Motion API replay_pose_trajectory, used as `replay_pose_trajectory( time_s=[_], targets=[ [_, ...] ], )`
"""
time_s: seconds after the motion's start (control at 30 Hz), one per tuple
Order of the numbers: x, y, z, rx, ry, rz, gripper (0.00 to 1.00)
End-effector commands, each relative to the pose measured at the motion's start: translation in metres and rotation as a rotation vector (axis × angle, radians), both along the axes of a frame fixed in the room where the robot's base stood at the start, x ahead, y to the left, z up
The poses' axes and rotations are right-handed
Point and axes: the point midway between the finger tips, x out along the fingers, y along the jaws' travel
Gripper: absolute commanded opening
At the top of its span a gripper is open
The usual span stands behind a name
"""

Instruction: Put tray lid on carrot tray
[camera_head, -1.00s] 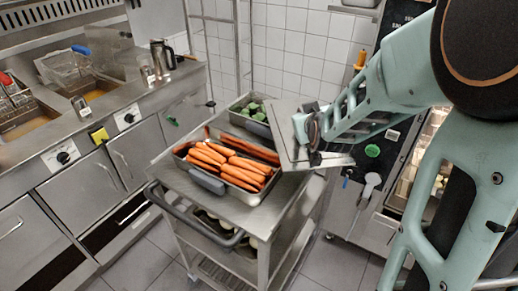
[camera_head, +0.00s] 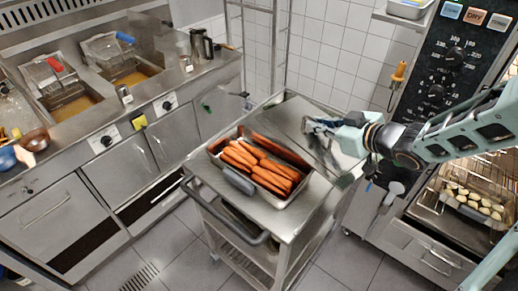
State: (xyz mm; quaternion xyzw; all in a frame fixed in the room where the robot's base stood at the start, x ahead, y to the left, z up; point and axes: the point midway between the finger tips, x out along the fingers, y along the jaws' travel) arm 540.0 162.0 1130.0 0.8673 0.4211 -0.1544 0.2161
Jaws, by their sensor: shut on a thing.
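The carrot tray (camera_head: 237,183) is a metal pan full of orange carrots, standing on the steel trolley. The tray lid (camera_head: 284,117) is a flat grey metal sheet just behind and to the right of the carrot tray, slightly tilted. My gripper (camera_head: 309,125) comes in from the right and is shut on the lid. The lid is beside the carrots and does not cover them. I cannot tell whether its lower edge touches the trolley or the tray.
The trolley (camera_head: 284,222) has a handle at its front left. Fryers (camera_head: 75,103) and a counter line the left. An oven (camera_head: 470,190) with a tray of sliced food stands open at the right, close to my arm. Tiled floor is free in front.

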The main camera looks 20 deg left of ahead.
Motion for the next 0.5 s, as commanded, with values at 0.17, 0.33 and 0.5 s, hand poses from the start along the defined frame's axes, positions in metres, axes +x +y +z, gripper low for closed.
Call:
replay_pose_trajectory(
  time_s=[0.17,0.33,0.5],
  targets=[
    [-0.032,0.020,0.012,0.001,0.001,0.152,0.00],
    [-0.044,0.031,0.009,0.000,0.000,0.212,0.00],
    [-0.038,0.064,-0.008,0.002,-0.001,0.220,0.00]
  ],
)
